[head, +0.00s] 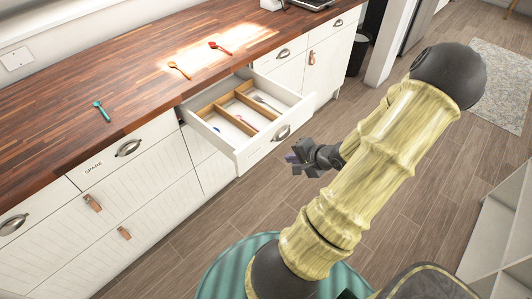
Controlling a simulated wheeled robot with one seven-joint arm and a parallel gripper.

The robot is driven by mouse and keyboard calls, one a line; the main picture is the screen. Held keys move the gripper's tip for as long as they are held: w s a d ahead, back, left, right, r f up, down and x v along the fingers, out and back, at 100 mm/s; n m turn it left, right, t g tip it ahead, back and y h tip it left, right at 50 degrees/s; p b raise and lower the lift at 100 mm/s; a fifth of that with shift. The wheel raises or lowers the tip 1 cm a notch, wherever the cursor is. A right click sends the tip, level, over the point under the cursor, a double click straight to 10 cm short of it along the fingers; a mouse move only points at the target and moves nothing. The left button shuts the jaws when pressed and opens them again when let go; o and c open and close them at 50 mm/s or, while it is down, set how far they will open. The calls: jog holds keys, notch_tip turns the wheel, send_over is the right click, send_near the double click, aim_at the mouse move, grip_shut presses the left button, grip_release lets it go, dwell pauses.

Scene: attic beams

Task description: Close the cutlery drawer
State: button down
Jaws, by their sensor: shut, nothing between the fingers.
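The cutlery drawer (239,153) is pulled out from the white cabinet under the wooden counter. Its wooden dividers form compartments, with a few pieces of cutlery inside, among them a reddish one (246,122) and a pale one (267,105). A cup-shaped metal handle (282,132) is on the drawer front. My gripper (293,160) is shut and empty, in front of the drawer front and to the right of its near end in the picture. It appears apart from the drawer, though my arm makes the exact gap hard to judge.
On the wooden counter (60,92) lie a teal utensil (102,111), an orange one (180,70) and a red one (220,47). A shut drawer labelled SPARE (105,160) is at left. Open wood floor (185,250) lies before the cabinets. A white shelf (505,215) stands at right.

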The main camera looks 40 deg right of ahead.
jog(key=b, duration=0.5)
send_near(260, 152)
jog(key=x, duration=0.5)
jog(key=shift+a+f, duration=0.1)
jog(key=shift+f, duration=0.45)
jog(key=shift+w, duration=0.35)
jog(key=shift+w+r, duration=0.1)
jog(key=shift+w, duration=0.05)
